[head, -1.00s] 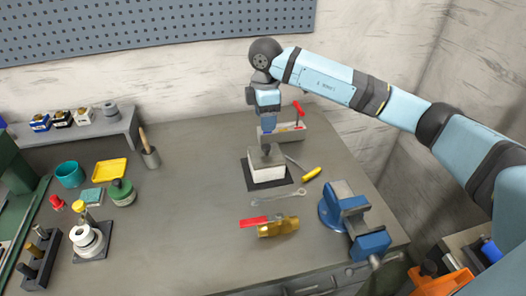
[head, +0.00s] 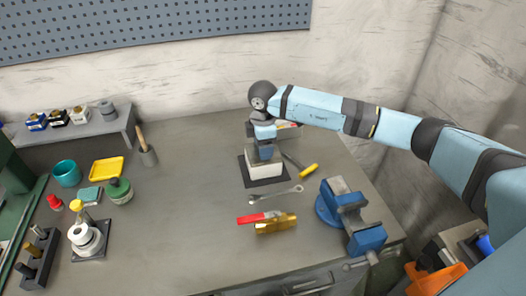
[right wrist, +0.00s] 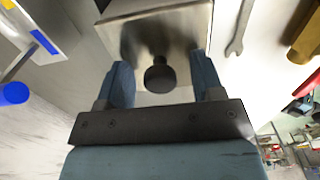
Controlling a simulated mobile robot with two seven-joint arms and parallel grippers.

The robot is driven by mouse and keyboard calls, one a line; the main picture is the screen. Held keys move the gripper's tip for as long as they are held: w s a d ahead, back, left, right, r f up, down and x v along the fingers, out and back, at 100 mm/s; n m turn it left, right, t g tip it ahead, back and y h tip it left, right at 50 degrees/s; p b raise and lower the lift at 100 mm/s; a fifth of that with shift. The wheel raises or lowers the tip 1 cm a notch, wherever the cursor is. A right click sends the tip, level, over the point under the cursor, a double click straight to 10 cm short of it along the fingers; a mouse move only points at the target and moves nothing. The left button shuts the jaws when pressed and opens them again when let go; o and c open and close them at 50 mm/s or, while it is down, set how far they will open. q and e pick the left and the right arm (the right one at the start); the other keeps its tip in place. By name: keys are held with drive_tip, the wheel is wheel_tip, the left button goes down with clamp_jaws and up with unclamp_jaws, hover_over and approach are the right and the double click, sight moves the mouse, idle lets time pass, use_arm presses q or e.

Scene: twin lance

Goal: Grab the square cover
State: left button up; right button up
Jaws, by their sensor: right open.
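The square cover (right wrist: 185,28) is a grey metal plate with a dark round knob (right wrist: 160,75). It sits on a pale square box (head: 265,170) on a black mat (head: 280,181). My right gripper (head: 265,153) points down right over the cover and hides most of it in the head view. In the right wrist view, the open fingers stand on either side of the knob, with a gap visible on both sides. My left gripper is not in view.
A wrench (head: 275,196) lies in front of the mat. A brass valve with a red handle (head: 276,227) and a blue vise (head: 350,215) are nearer the front. The table's middle left is clear.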

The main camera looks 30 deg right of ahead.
drive_tip(key=shift+r, duration=0.1)
clamp_jaws()
